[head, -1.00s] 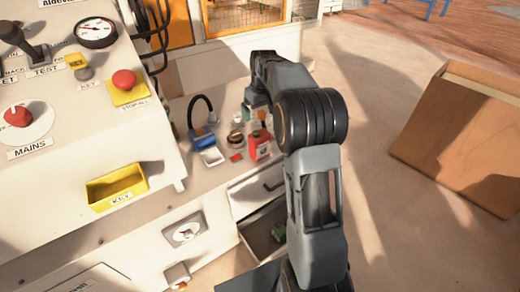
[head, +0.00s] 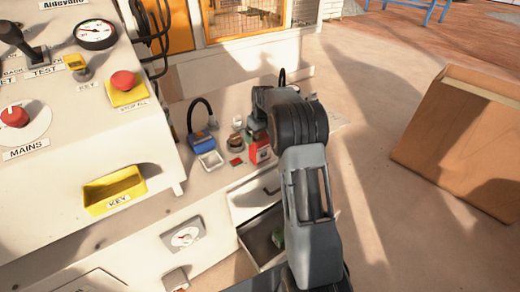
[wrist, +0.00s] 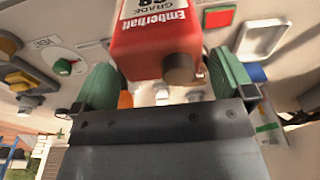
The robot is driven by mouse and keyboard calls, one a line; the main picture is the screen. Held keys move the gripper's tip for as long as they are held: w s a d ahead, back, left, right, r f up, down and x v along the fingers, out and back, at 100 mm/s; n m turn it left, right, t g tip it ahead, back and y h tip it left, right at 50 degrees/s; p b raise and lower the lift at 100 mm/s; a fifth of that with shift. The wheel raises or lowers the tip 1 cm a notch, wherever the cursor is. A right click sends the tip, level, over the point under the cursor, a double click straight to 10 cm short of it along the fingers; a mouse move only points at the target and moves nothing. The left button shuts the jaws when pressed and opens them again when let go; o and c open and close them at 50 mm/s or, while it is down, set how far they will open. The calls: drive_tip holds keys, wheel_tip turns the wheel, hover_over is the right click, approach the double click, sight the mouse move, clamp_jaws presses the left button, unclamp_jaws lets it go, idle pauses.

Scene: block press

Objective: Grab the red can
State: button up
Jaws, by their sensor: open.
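The red can (head: 260,152) stands on the bench ledge in the head view, its upper part hidden by my arm's end. In the wrist view the red can (wrist: 152,38) is large, with a white label reading "Emberhalt" and a dark round cap. My gripper (wrist: 162,72) is open, with one green finger to the left of the can and one to the right. A gap shows beside the can at the right finger; contact at the left one cannot be told. In the head view the fingers are mostly hidden behind the wrist.
A blue item (head: 201,142) with a black hose and a white tray (head: 211,160) stand left of the can. An open drawer (head: 262,238) lies below the ledge. The control panel with a yellow key bin (head: 114,190) is at left, a wooden box (head: 455,145) at right.

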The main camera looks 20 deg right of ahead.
sight(260, 137)
drive_tip(key=shift+w+f, duration=0.2)
drive_tip(key=shift+f, duration=1.65)
drive_tip(key=c, duration=0.9)
drive_tip(key=shift+r, duration=0.1)
drive_tip(key=shift+c, duration=0.3)
drive_tip(key=shift+r, duration=0.1)
